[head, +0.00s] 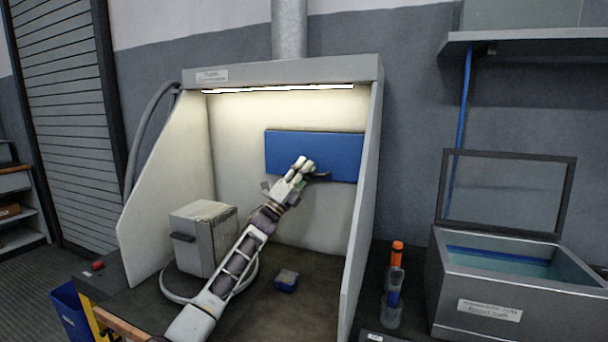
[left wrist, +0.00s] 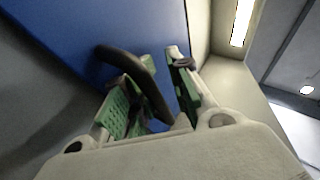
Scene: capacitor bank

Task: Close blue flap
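The blue flap (head: 285,150) is a flat rectangular panel at the back wall of the lit hood. A dark curved handle (head: 320,176) shows near its lower edge. My left gripper (head: 302,167) is in front of the flap, at the handle. In the left wrist view, the blue flap (left wrist: 60,32) fills the upper left. The dark handle (left wrist: 148,78) runs between the green-padded fingers of my left gripper (left wrist: 152,90). The fingers are apart, and a gap shows beside the handle. I cannot tell whether they touch it. My right gripper is not in view.
The hood's side walls (head: 361,215) flank my left arm. A grey box (head: 192,246) and a small blue block (head: 286,281) stand on the hood floor. To the right are an orange-topped bottle (head: 397,256) and a metal bath (head: 480,290) with a raised lid.

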